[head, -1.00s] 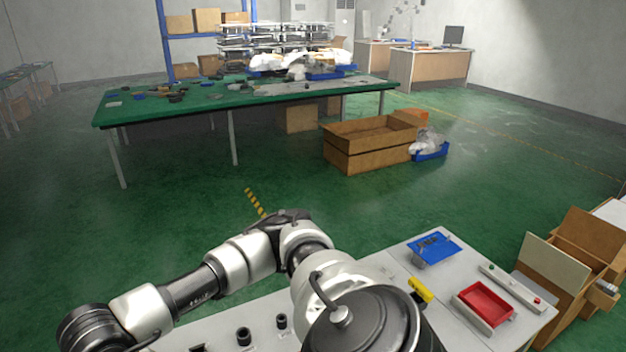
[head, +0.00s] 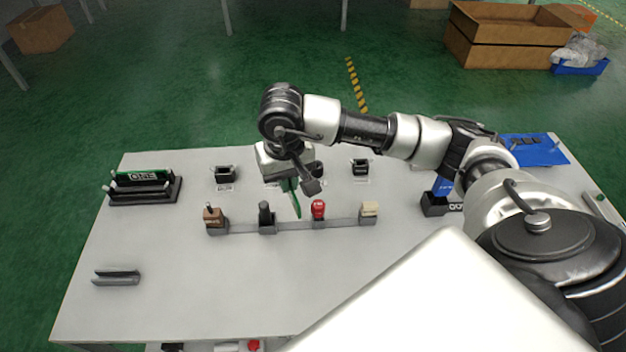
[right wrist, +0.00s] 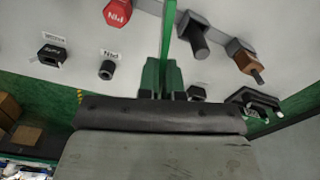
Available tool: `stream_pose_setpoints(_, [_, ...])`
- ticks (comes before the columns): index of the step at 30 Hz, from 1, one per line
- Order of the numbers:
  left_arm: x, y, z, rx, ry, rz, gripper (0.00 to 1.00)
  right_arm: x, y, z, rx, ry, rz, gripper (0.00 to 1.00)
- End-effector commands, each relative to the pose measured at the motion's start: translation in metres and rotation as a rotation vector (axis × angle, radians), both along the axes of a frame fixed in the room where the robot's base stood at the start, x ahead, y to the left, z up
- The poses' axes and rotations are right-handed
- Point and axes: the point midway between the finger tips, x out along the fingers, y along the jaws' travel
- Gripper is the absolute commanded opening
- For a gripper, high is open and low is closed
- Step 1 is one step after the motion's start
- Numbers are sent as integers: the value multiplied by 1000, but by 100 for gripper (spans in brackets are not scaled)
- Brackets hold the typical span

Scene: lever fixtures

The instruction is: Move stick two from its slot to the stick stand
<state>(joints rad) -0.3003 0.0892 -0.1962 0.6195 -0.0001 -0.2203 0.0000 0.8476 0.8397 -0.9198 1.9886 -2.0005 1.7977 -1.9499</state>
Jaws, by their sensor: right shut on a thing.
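My right gripper (head: 291,184) is shut on a thin green stick (head: 294,204), held over the table behind the row of fixtures, pointing down. I take it for stick two, though no mark on it can be read. In the right wrist view the green stick (right wrist: 167,35) runs up from between the fingers (right wrist: 163,82). A black stand (head: 175,190) at the table's left holds a green plate marked ONE (head: 142,176). I take it for the stick stand; it also shows in the right wrist view (right wrist: 262,99). My left gripper is out of view.
A rail carries a brown piece (head: 212,217), a black piece (head: 265,213), a red piece (head: 318,209) and a beige piece (head: 369,210). Black sockets (head: 225,173) stand behind it. A grey cradle (head: 116,277) lies front left. The table's middle front is clear.

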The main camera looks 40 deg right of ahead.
Motion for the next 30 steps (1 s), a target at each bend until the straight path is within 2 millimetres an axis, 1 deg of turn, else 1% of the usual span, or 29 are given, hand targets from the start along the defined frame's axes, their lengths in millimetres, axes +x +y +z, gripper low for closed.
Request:
stream_pose_setpoints(1, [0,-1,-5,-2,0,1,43,12,-11,-5,6,2,-62,0])
stream_pose_setpoints(4, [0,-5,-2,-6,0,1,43,28,-31,-2,9,8,-161,0])
stream_pose_setpoints(7, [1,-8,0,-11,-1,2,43,37,-48,-2,11,18,-235,0])
stream_pose_setpoints(10, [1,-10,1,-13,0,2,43,42,-58,-3,12,27,-279,0])
stream_pose_setpoints(13, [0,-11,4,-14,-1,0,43,43,-61,-13,14,35,-297,0])
stream_pose_setpoints(18, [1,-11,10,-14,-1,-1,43,42,-62,-45,13,36,-299,0])
stream_pose_setpoints(21, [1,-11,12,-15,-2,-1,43,43,-62,-59,12,34,-299,0])
stream_pose_setpoints(26, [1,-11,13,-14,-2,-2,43,43,-62,-70,13,31,-297,0])
stream_pose_setpoints(30, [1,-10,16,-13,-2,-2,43,43,-61,-89,15,34,-298,0])
